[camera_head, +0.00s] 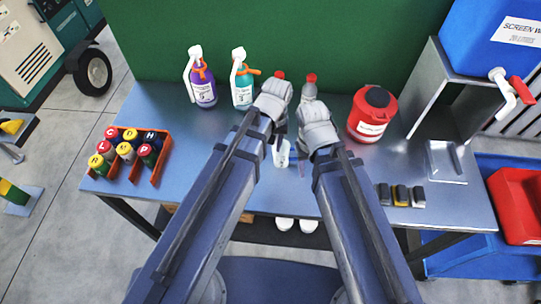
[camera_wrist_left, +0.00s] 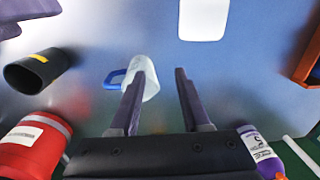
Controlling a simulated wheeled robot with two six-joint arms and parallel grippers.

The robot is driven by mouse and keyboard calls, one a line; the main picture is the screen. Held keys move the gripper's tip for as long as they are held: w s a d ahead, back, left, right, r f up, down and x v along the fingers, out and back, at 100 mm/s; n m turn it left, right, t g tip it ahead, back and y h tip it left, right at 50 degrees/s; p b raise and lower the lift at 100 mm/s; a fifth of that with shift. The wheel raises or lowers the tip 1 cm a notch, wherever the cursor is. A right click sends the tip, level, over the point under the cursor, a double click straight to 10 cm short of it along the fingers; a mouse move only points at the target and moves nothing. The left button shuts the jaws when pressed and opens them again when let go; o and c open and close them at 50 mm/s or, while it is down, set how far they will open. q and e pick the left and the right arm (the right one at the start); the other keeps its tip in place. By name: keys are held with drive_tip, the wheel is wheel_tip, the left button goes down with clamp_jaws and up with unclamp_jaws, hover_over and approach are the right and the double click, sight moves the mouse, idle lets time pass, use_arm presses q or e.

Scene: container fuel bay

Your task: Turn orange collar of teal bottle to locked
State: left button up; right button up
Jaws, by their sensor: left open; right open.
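The teal bottle (camera_head: 243,92) stands upright at the back of the table, with a white spray head on top. Its orange collar (camera_head: 254,71) shows at the neck with a tab pointing right. I cannot tell whether it is locked. My left gripper (camera_head: 281,135) is right of and in front of the bottle, apart from it. In the left wrist view its fingers (camera_wrist_left: 160,98) are open and empty; the teal bottle is not visible there. My right gripper (camera_head: 302,152) is beside it, open, its fingers partly hidden by the arm.
A purple bottle (camera_head: 203,90) with an orange collar stands left of the teal one. A white jug (camera_head: 281,157) is below my grippers. A red canister (camera_head: 371,117) stands right, and an orange rack (camera_head: 159,165) of small cans at left. Bare table lies in front of the bottles.

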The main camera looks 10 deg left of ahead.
use_arm(q)
drive_tip(key=shift+s+d+f+m, duration=0.1)
drive_tip(key=shift+s+f+m, duration=0.15)
drive_tip(key=shift+s, duration=0.2)
drive_tip(key=shift+s+f+m, duration=0.1)
drive_tip(key=shift+s+m, duration=0.15)
drive_tip(key=shift+s, duration=0.15)
use_arm(e)
drive_tip(key=shift+s+f, duration=0.2)
drive_tip(key=shift+f, duration=0.2)
